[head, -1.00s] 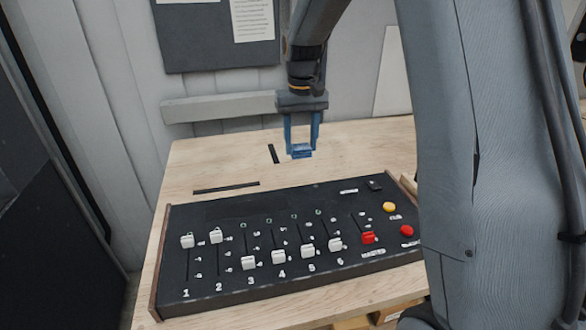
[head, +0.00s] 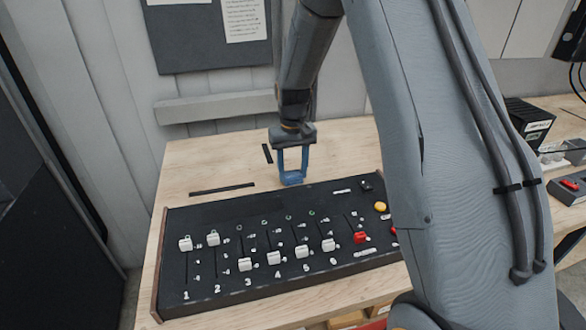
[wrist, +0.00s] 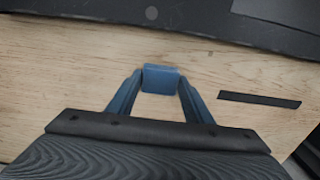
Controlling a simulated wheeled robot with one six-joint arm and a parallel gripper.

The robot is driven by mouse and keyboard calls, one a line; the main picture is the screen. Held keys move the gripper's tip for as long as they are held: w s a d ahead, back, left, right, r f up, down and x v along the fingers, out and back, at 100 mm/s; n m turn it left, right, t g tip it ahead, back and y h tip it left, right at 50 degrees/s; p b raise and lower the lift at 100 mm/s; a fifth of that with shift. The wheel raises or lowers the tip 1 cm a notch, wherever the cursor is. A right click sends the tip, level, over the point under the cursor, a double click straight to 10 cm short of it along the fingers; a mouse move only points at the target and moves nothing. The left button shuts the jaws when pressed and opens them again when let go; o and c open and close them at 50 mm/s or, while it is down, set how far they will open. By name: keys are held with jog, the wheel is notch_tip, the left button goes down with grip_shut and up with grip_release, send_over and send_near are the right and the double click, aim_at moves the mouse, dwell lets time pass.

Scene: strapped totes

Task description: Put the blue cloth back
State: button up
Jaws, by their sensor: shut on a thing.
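My gripper (head: 292,174) is over the wooden table behind the black slider console (head: 340,190). Its two blue fingers are shut on a small blue piece, the blue cloth (head: 292,179). In the wrist view the blue cloth (wrist: 160,78) is a flat square spanning the gap between the fingertips (wrist: 160,84). The console's dark edge (wrist: 150,12) runs along the top there. I cannot tell whether the cloth touches the table or hangs just above it.
Two black strips lie on the table (head: 205,165), a long one (head: 222,189) and a short one (head: 267,153). White sliders and red and yellow knobs stand up from the console. A grey wall with a ledge (head: 220,106) is behind. A black box (head: 528,118) stands at the right.

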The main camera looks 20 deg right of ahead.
aim_at(293, 174)
jog(key=shift+f, duration=0.1)
jog(key=o, duration=1)
notch_tip(293, 174, up, 12)
jog(key=b, duration=0.4)
